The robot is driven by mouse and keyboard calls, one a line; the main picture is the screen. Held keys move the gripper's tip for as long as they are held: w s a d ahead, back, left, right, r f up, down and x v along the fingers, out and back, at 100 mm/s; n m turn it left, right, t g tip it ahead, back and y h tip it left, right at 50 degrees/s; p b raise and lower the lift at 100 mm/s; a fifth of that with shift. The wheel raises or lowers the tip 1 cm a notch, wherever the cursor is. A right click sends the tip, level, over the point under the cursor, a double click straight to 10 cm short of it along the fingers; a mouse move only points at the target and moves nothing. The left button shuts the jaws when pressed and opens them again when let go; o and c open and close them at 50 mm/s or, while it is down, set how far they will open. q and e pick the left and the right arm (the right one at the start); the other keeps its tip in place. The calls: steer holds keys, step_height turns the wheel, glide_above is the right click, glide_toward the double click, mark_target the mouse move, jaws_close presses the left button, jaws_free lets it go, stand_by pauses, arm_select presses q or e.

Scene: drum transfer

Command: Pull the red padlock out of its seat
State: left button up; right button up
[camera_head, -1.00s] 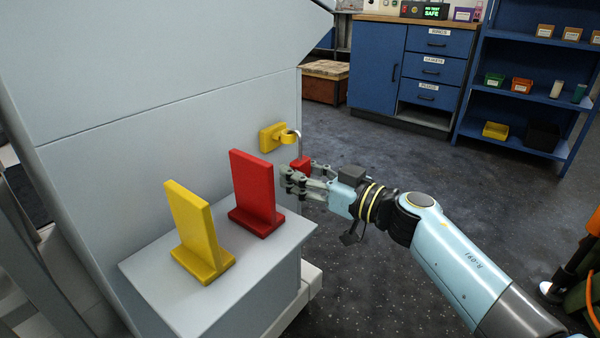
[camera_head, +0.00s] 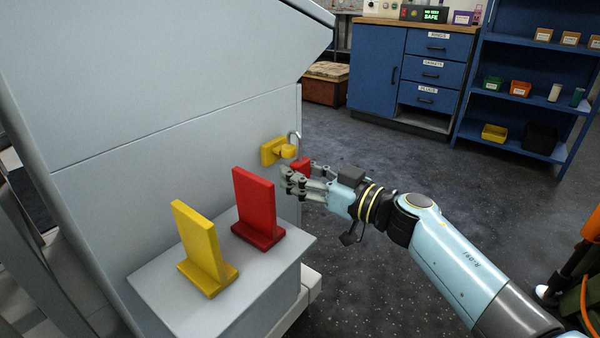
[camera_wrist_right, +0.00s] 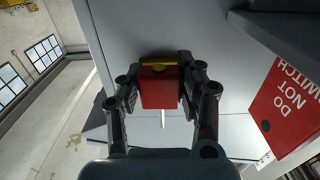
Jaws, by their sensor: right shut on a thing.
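The red padlock (camera_head: 301,163) is beside the yellow seat (camera_head: 272,152) on the grey cabinet wall in the head view. Its metal shackle (camera_head: 296,138) shows above the seat's rounded yellow end. I cannot tell whether the shackle is clear of it. My right gripper (camera_head: 294,180) is shut on the padlock's body, partly covering it. In the right wrist view, the padlock's red body (camera_wrist_right: 160,92) is between the two fingers of my right gripper (camera_wrist_right: 159,80), with a strip of yellow beyond it. My left gripper is not in view.
A yellow upright plate (camera_head: 203,245) and a red upright plate (camera_head: 257,203) stand on the grey ledge (camera_head: 160,300), left of my right gripper. A red sign (camera_wrist_right: 285,105) shows in the wrist view. Blue drawers (camera_head: 437,72) and shelves stand behind, across open floor.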

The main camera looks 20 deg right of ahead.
arm_select(q)
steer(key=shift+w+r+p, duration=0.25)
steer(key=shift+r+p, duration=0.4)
steer(key=shift+p, duration=0.05)
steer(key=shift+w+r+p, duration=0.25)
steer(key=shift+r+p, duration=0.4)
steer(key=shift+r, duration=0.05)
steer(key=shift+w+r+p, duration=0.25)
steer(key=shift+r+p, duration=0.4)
steer(key=shift+p, duration=0.05)
arm_select(e)
steer(key=v, duration=0.9)
